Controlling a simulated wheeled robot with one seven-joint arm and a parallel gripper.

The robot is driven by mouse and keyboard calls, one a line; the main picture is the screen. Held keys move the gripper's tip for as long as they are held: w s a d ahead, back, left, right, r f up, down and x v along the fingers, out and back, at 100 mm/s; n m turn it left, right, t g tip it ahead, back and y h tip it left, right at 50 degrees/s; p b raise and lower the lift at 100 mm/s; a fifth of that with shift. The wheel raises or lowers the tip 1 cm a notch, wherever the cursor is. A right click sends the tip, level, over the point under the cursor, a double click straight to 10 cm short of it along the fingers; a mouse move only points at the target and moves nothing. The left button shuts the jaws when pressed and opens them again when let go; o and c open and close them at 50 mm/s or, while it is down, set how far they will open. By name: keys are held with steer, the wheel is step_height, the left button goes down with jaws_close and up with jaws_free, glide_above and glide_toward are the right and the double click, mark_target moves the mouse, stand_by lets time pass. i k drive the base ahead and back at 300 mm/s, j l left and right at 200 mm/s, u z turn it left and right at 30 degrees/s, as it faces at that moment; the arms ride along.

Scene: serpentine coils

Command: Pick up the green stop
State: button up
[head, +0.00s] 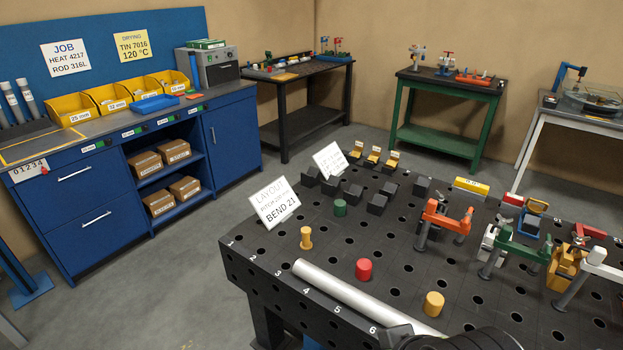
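The green stop (340,207) is a short, dark green cylinder standing upright on the black perforated table (400,262). It stands near the table's far left side, behind and to the right of the yellow stop (306,238). Dark angled blocks stand behind it and to its right. Nothing covers it and nothing holds it. My gripper's fingers do not show in the head view; only a dark rounded shape, which seems to be part of my arm, cuts into the bottom edge.
A red stop (363,269) and a yellow-orange stop (434,304) stand nearer. A long silver rod (358,300) lies along the front edge. A layout sign (275,204) stands left of the green stop. Orange and green clamps (446,219) crowd the right. A blue cabinet (90,205) is beyond.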

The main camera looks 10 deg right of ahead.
mark_target(340, 205)
steer(key=z, duration=1.5)
steer(key=j+u, duration=0.1)
steer(key=j, duration=0.45)
steer(key=j+u, duration=0.1)
steer(key=j, duration=0.4)
steer(key=i+j+u, duration=0.1)
steer(key=j, duration=0.4)
steer(key=j+u, duration=0.1)
steer(key=j, duration=0.45)
steer(key=i+j+u, duration=0.1)
steer(key=j, duration=0.4)
steer(key=i+j+u, duration=0.1)
steer(key=j, duration=0.4)
steer(key=i+j+u, duration=0.1)
steer(key=j, duration=0.4)
steer(key=i+j+u, duration=0.15)
steer(key=j, duration=0.35)
steer(key=i+j+z, duration=0.5)
steer(key=i+j, duration=0.15)
steer(key=i+z, duration=0.85)
steer(key=i+j+z, duration=0.2)
steer(key=z, duration=0.25)
steer(key=i+j+z, duration=0.4)
steer(key=k+l, duration=0.05)
steer(key=k, duration=0.05)
